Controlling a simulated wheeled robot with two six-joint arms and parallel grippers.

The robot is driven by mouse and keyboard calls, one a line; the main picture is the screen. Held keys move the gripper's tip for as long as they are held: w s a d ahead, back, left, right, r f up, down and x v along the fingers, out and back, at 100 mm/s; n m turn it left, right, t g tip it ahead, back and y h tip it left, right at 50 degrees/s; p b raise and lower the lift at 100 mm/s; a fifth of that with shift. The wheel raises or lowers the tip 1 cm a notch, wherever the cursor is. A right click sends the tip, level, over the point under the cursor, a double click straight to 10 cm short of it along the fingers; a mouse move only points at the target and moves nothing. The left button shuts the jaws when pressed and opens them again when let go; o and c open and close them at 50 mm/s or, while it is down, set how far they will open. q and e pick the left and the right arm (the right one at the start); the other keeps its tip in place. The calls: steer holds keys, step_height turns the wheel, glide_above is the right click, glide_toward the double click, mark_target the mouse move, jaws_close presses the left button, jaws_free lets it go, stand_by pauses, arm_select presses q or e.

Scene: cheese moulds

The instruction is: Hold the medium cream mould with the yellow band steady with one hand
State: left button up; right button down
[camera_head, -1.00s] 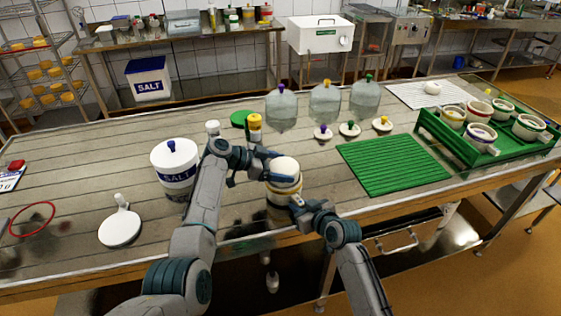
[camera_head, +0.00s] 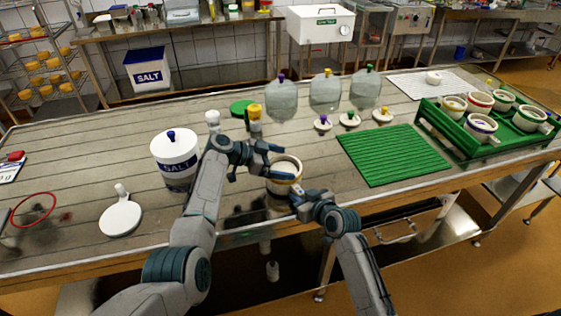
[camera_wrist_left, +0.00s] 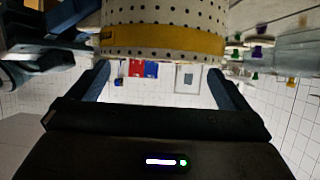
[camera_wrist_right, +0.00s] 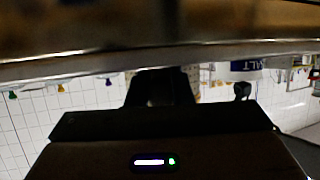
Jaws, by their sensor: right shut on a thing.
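The medium cream mould with the yellow band (camera_head: 284,168) stands near the table's front edge. It has an open round top in the head view. The left wrist view shows its perforated cream wall and yellow band (camera_wrist_left: 165,42) close up. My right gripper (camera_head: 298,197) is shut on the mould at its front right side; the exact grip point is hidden. My left gripper (camera_head: 270,161) is open at the mould's left side, its fingers apart with the mould just beyond them.
A ribbed green mat (camera_head: 392,154) lies to the right. A green crate (camera_head: 455,137) holds several moulds.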

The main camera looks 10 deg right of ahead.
arm_select(q)
steer(key=shift+a+f, duration=0.1)
steer(key=shift+f, duration=0.05)
steer(key=v, duration=1.2)
arm_select(e)
steer(key=c, duration=1.2)
jaws_free()
